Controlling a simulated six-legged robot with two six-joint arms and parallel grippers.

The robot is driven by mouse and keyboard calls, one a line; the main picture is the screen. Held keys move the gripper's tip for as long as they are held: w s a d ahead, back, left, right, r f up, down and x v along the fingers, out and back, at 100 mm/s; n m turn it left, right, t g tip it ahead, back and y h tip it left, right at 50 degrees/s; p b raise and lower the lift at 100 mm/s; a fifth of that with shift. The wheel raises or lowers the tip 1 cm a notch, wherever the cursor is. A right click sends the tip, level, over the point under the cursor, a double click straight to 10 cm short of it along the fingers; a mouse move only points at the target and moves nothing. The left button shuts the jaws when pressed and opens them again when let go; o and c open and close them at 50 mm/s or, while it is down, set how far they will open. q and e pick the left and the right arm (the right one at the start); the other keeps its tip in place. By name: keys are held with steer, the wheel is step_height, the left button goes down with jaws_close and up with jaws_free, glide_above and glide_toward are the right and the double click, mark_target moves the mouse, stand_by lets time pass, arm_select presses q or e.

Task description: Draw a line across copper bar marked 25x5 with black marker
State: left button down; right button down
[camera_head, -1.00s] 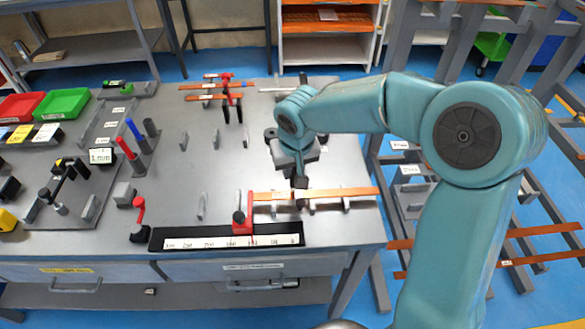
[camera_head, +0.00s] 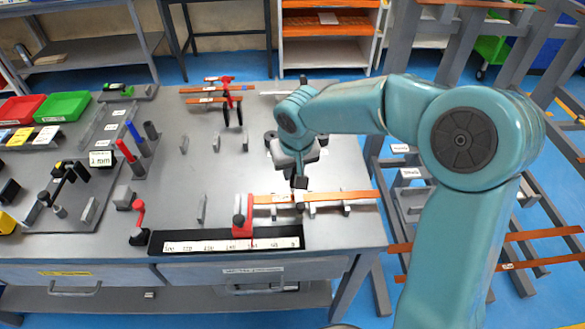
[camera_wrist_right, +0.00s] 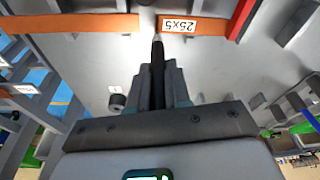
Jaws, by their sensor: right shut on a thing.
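The copper bar (camera_head: 345,196) lies left to right near the front of the bench, its left end by a red stop (camera_head: 243,216). In the right wrist view the bar (camera_wrist_right: 75,24) carries a white label reading 25x5 (camera_wrist_right: 181,25). My right gripper (camera_head: 300,172) is over the bar and shut on a black marker (camera_wrist_right: 157,75). The marker's pale tip points at the bar beside the label, by a pale band across the bar. I cannot tell whether the tip touches. My left gripper is not in view.
A black ruler strip (camera_head: 170,242) with a white scale lies in front of the bar. Red and blue markers (camera_head: 127,151) stand at the left. Other copper bars (camera_head: 213,99) lie at the back. The bench middle (camera_head: 180,190) has several small upright posts.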

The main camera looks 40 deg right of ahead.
steer(key=shift+w+d+p+v, duration=0.1)
steer(key=shift+w+p+v, duration=0.15)
steer(key=shift+p+v, duration=0.75)
steer(key=shift+w+d+p+v, duration=0.15)
steer(key=shift+p+v, duration=0.4)
steer(key=shift+v, duration=0.75)
steer(key=shift+w+p+v, duration=0.3)
steer(key=shift+p+v, duration=0.5)
steer(key=shift+v, duration=0.3)
steer(key=shift+r, duration=0.2)
steer(key=shift+a+f, duration=0.1)
